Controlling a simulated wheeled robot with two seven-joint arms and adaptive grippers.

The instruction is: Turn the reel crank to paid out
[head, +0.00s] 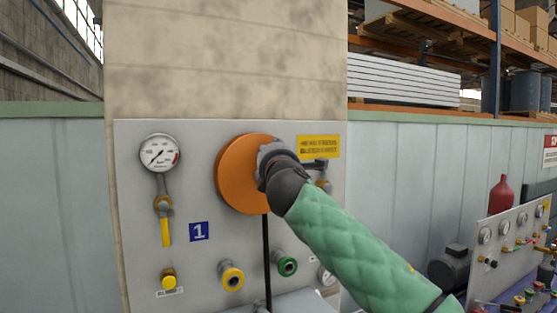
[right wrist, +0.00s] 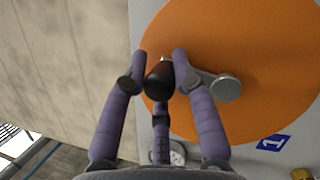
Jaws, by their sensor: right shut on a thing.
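The orange reel (head: 232,180) is a round disc mounted on the grey panel, and its right side is hidden behind my right gripper (head: 268,158). In the right wrist view the orange reel (right wrist: 250,45) fills much of the right side. The reel crank has a dark knob (right wrist: 160,76) and a short grey arm running to a round metal hub (right wrist: 225,88) in front of the disc. My right gripper (right wrist: 160,62) is shut on the knob, one finger on each side. In the head view the gripper hides the crank. My left gripper is not in view.
A black cord (head: 266,250) hangs below the reel. The panel (head: 135,250) also carries a gauge (head: 160,153), a yellow lever (head: 165,230), a yellow knob (head: 168,279) and ringed yellow (head: 231,276) and green (head: 286,264) fittings. A yellow sign (head: 320,147) is right of the reel.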

